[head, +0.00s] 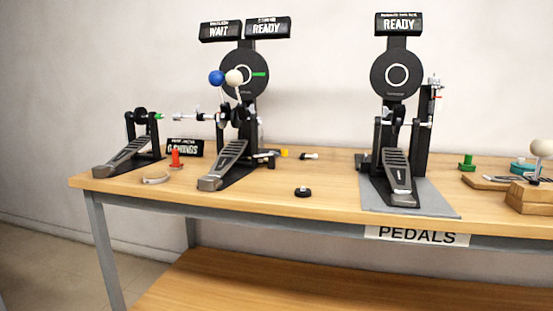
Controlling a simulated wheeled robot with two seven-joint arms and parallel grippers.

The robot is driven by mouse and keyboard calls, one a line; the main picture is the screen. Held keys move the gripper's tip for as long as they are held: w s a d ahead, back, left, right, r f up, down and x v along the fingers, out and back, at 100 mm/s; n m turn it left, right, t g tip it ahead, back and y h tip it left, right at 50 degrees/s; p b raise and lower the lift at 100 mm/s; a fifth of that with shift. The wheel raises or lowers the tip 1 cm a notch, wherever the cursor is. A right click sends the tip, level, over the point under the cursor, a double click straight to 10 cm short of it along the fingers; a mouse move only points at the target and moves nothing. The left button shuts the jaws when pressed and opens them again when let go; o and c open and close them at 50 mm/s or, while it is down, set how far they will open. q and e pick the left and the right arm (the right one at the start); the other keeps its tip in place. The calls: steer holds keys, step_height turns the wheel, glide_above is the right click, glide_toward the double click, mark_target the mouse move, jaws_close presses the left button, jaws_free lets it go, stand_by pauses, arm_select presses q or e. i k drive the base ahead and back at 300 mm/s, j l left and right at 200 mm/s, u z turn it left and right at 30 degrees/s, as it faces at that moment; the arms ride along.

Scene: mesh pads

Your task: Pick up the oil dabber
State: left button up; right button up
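I cannot tell for sure which small item is the oil dabber. A small red upright piece with a wider base (176,158) stands on the table near the left pedals. A small light piece with dark ends (309,156) lies behind the middle, with a small yellow piece (284,153) to its left. A green knob-like piece (467,162) stands towards the right. Neither of my grippers is in view.
The wooden table (330,205) bears a double pedal (225,160) at left and a single pedal (397,170) on a grey mat (430,205). A pale ring (156,178), a black knob (302,192) and wooden blocks (530,197) lie around. The middle front is mostly clear.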

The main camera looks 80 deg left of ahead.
mark_target(176, 165)
steer(key=u, duration=3.55)
